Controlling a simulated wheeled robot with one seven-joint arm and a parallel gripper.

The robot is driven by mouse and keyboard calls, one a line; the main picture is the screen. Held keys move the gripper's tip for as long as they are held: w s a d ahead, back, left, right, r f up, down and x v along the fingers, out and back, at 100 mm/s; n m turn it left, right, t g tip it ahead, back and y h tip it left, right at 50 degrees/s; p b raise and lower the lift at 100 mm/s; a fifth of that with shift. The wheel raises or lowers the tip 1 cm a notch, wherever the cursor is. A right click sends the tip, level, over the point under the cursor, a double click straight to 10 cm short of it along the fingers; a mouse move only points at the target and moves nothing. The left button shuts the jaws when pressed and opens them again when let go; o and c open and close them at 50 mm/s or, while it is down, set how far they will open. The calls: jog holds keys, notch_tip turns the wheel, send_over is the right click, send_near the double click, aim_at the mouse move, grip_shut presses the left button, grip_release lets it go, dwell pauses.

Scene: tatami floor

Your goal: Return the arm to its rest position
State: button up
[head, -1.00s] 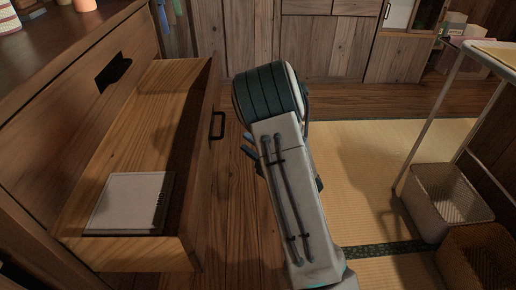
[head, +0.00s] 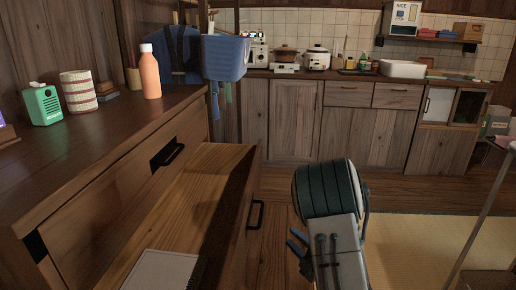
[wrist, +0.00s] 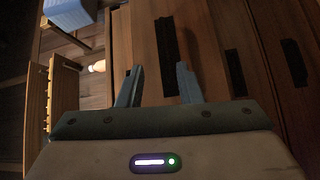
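My arm rises at the lower right of centre in the head view, its dark green wrist joint uppermost. My gripper (head: 298,243) shows only as small blue-grey fingers beside the arm. In the wrist view my gripper (wrist: 158,72) has two fingers apart, with nothing between them. The arm stands to the right of an open wooden drawer (head: 240,212) and looks apart from it.
The drawer holds a flat white item (head: 163,270). A kitchen counter (head: 340,76) spans the back. Tatami (head: 420,240) lies open at right.

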jog(key=s+d+r+m+g+h+p, duration=0.1)
jog(key=d+r+m+g+h+p, duration=0.15)
jog(key=r+m+h+p, duration=0.6)
jog(key=s+d+r+m+g+h+p, duration=0.15)
jog(key=d+r+m+p, duration=0.3)
jog(key=r+p, duration=0.9)
jog(key=s+a+r+m+g+p, duration=0.2)
jog(key=s+r+m+g+p, duration=0.2)
jog(key=s+r, duration=0.7)
jog(key=s+a+r+m+g+p, duration=0.3)
jog(key=s+r+m+g+p, duration=0.2)
jog(key=s+r+p, duration=0.3)
notch_tip(320, 180, up, 3)
jog(key=s, duration=0.3)
jog(key=shift+a+m+p, duration=0.15)
jog(key=shift+m+p, duration=0.2)
jog(key=shift+m, duration=0.05)
jog(key=shift+r, duration=0.1)
